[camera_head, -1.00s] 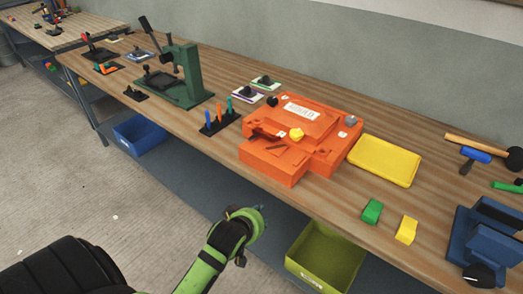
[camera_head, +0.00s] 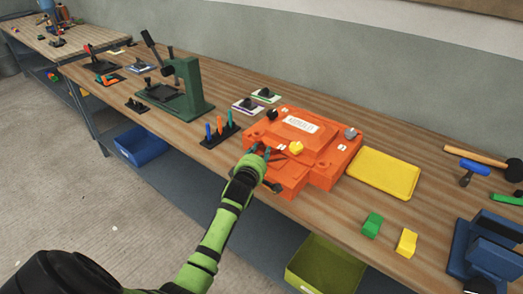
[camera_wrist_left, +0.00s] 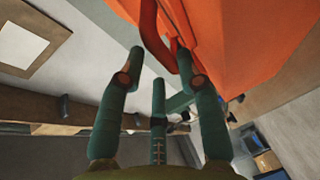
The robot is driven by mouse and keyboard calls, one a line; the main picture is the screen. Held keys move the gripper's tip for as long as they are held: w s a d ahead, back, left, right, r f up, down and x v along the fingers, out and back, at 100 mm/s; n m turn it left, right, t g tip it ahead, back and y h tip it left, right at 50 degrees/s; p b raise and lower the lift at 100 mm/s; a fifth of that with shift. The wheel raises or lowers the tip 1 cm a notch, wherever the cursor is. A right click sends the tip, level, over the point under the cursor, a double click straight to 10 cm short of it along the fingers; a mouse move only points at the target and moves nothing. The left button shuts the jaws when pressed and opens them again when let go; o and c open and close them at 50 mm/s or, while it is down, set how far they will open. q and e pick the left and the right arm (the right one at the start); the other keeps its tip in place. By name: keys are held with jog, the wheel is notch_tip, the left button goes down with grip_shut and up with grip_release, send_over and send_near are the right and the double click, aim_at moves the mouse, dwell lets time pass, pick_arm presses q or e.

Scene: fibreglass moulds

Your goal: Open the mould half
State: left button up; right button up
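The orange mould (camera_head: 325,158) lies closed on the workbench, with a white label on its lid and a yellow knob (camera_head: 296,148) near its front. My left gripper (camera_head: 262,153) is at the mould's front left corner. In the left wrist view its green fingers (camera_wrist_left: 162,68) are spread apart. A red curved handle (camera_wrist_left: 150,35) on the mould's side (camera_wrist_left: 240,45) lies just beyond and partly between the fingertips. I cannot tell whether a finger touches it, but the fingers are not closed on it. My right gripper is not in view.
A yellow tray (camera_head: 385,173) lies right of the mould. Green (camera_head: 372,225) and yellow (camera_head: 406,242) blocks are near the front edge. A tool rack (camera_head: 220,130) and a green press (camera_head: 185,90) stand to the left. A blue vise (camera_head: 490,245) is at the right.

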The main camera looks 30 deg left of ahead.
pick_arm(q)
jog(key=shift+x, duration=0.85)
grip_shut()
